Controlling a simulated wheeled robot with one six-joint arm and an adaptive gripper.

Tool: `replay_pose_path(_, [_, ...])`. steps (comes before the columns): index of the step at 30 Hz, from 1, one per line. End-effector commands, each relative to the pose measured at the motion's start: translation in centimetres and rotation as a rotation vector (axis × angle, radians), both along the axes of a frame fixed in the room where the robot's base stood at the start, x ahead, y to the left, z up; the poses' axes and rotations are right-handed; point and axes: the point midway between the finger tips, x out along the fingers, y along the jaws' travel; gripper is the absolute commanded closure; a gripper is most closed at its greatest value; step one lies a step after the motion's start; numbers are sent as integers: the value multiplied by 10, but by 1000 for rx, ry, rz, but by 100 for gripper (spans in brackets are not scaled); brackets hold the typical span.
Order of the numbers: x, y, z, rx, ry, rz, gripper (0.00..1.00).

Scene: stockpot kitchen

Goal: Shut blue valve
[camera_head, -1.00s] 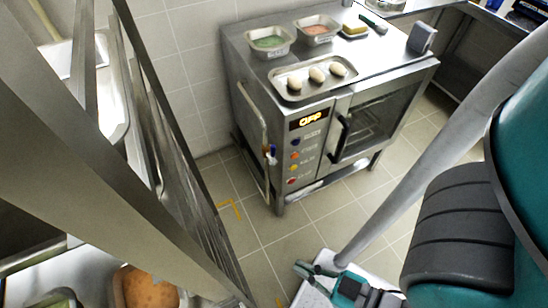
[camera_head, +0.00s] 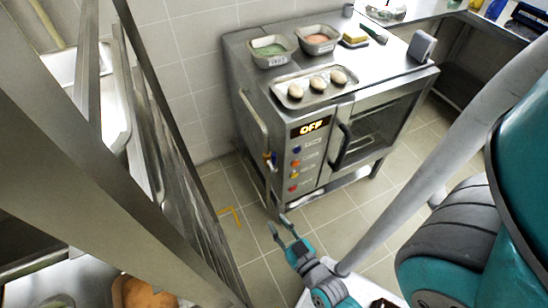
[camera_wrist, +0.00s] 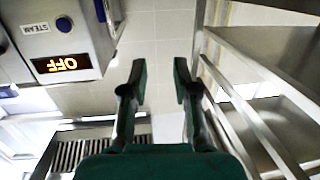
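A small blue valve handle (camera_head: 275,156) shows beside a yellowish fitting on the pipe at the left side of the steel oven (camera_head: 318,150). Its exact angle is too small to tell. In the wrist view a blue piece (camera_wrist: 100,11) at the oven's side looks like the same handle, partly cut off by the top edge. My gripper (camera_head: 278,224) is open and empty, low in front of the oven's left front corner, below and apart from the valve. In the wrist view its two fingers (camera_wrist: 160,75) stand apart with only wall and floor between them.
The oven display (camera_head: 310,127) reads OFF, above several coloured buttons. A steel rack (camera_head: 150,160) stands at left, close to my gripper's right in the wrist view. Tiled floor between is clear.

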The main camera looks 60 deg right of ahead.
Motion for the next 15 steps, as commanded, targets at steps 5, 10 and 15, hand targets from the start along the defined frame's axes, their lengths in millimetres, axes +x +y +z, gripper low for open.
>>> replay_pose_path(5, [42,-62,-21,-20,-43,-138,71])
replay_pose_path(10, [68,-116,-32,-37,-68,-242,71])
replay_pose_path(15, [79,-147,-36,-46,-78,-298,71])
